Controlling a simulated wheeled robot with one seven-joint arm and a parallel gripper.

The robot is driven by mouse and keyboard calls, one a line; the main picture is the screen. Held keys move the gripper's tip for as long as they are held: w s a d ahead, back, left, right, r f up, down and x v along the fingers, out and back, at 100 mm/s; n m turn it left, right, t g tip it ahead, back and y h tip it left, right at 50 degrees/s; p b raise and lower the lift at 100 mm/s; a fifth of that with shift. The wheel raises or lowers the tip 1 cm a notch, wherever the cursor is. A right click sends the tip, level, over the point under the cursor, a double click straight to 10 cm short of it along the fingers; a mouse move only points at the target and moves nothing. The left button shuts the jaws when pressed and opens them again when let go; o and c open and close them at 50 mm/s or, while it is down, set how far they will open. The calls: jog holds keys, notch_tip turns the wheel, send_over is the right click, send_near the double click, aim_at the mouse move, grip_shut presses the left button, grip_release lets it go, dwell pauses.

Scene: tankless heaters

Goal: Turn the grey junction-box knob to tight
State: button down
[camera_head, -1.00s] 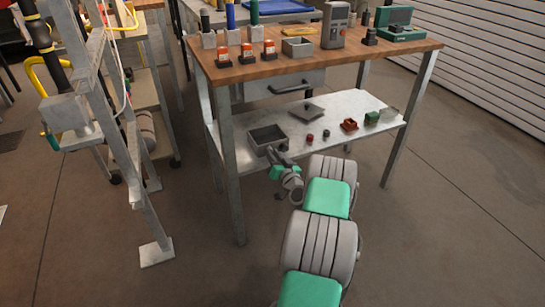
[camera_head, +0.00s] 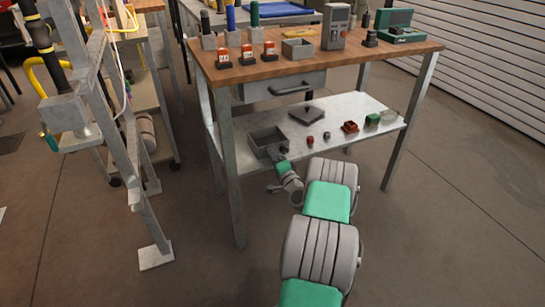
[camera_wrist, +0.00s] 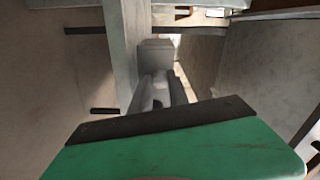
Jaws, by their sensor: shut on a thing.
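An open grey box (camera_head: 256,153) sits at the left of the lower metal shelf, and a flat grey lid-like piece (camera_head: 307,113) lies behind it to the right. My gripper (camera_head: 283,153) is at the box's front right corner. In the wrist view my gripper (camera_wrist: 160,88) has its two fingers close together, shut on the grey knob. The knob itself is mostly hidden between the fingers, so its angle cannot be read. A grey block-like part (camera_wrist: 156,50) shows just beyond the fingertips.
The lower shelf (camera_head: 350,107) also holds small red, dark and green parts to the right. The wooden bench top (camera_head: 400,50) is above, with a table leg (camera_head: 230,170) left of my arm. A metal frame (camera_head: 125,150) stands at the left. The floor in front is open.

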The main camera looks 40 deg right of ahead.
jog(key=shift+m, duration=1.4)
jog(key=c, duration=1.3)
grip_release()
jog(key=shift+o, duration=0.2)
